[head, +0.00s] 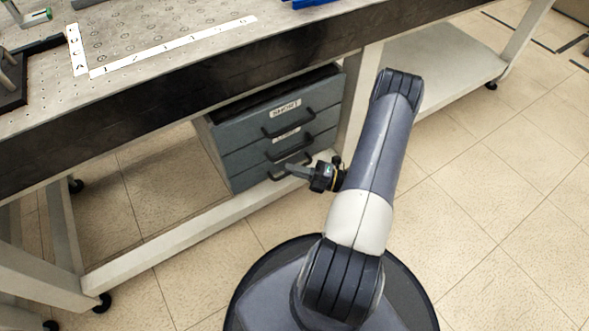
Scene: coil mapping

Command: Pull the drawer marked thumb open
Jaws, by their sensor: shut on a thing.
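A grey cabinet with three stacked drawers stands under the bench. The top drawer (240,129) and middle drawer (245,157) have white labels too small to read. The bottom drawer (245,179) shows no readable label, so I cannot tell which is marked thumb. Each drawer has a dark bar handle. My gripper (291,168) is at the bottom drawer's handle (306,158), with its fingers pointing left. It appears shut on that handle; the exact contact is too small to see. The drawer fronts look about flush with each other.
The workbench (150,75) overhangs the cabinet, with its leg (362,95) close to the right. A lower frame rail (190,232) runs in front below the drawers. The tiled floor (490,220) to the right is clear.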

